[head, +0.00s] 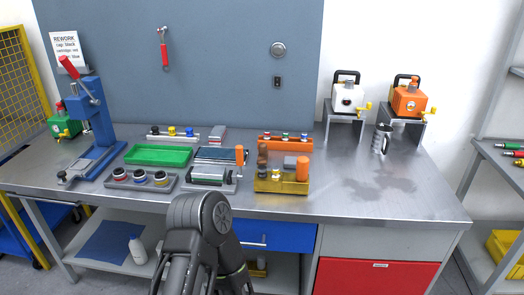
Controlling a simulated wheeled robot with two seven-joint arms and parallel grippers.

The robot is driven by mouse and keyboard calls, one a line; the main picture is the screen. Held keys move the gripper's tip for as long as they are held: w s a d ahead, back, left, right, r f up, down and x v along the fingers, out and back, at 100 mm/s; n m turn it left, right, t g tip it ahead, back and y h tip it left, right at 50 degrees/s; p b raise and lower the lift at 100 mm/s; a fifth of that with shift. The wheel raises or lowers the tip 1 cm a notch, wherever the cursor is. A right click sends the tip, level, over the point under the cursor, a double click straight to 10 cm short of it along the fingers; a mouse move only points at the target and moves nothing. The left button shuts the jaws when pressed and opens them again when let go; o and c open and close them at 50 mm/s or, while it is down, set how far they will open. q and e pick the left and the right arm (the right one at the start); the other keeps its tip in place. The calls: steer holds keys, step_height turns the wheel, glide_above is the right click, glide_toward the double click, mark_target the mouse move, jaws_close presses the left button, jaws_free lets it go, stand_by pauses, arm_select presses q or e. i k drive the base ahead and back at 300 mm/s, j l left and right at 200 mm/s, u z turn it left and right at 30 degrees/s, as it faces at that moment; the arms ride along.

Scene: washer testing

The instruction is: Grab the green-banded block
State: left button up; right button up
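A grey block-like fixture (210,173) with a thin green strip along it lies on the metal workbench, left of centre. It is the closest match I see to a green-banded block, but it is too small to be sure. Dark slats (221,154) sit just behind it and an orange upright piece (239,155) stands at its right. One of my dark arm links rises in front of the bench, just below the fixture. No fingertips of either gripper can be made out, so nothing is seen held.
A green tray (158,155) and a grey tray of capped round parts (141,179) lie to the left. A yellow bin (281,185) with mixed parts stands to the right. A blue press (97,125) stands at the left.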

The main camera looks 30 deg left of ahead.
mark_target(205, 174)
steer(key=u, duration=1.3)
steer(key=i+j, duration=1)
steer(key=j+z, duration=0.1)
steer(key=z, duration=1.8)
